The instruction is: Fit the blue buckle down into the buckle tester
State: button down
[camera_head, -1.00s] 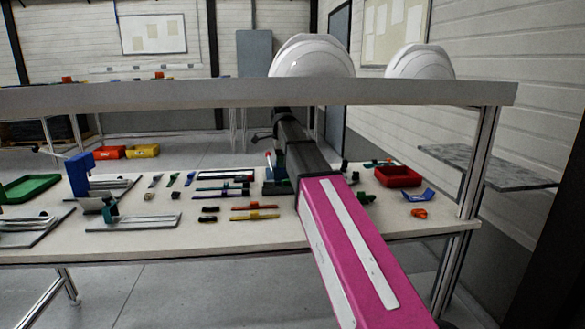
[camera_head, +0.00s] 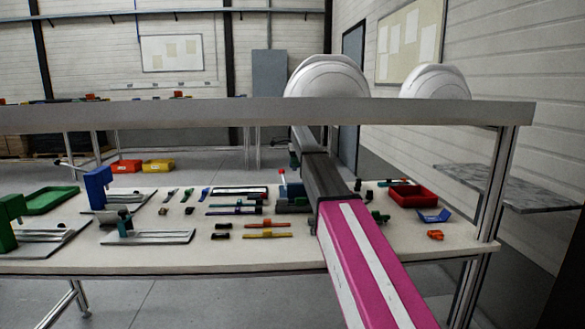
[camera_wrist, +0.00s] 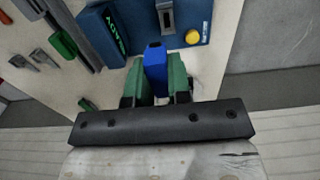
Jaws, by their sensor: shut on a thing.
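The blue buckle (camera_wrist: 155,62) is held upright between the two green fingers of my gripper (camera_wrist: 158,76) in the wrist view. My gripper is shut on it. The buckle tester (camera_wrist: 185,18) is a dark blue unit just beyond the buckle, with a grey slotted metal part (camera_wrist: 167,16), a yellow button (camera_wrist: 193,37) and a block with green lettering (camera_wrist: 108,36). Whether the buckle touches the tester cannot be told. In the head view the tester (camera_head: 292,191) shows beside my arm; my gripper and the buckle are hidden there.
Dark and green tools (camera_wrist: 63,43) lie left of the tester in the wrist view. In the head view a red bin (camera_head: 408,196) and a blue part (camera_head: 433,215) lie to the right, and several coloured parts to the left. A shelf (camera_head: 250,111) with white helmets spans above.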

jog(key=shift+w+d, duration=0.2)
jog(key=shift+w, duration=0.3)
jog(key=shift+f, duration=0.15)
jog(key=shift+f, duration=2.8)
jog(key=shift+f, duration=1.5)
jog(key=c, duration=1)
grip_release()
notch_tip(320, 180, up, 11)
jog(key=shift+f, duration=0.15)
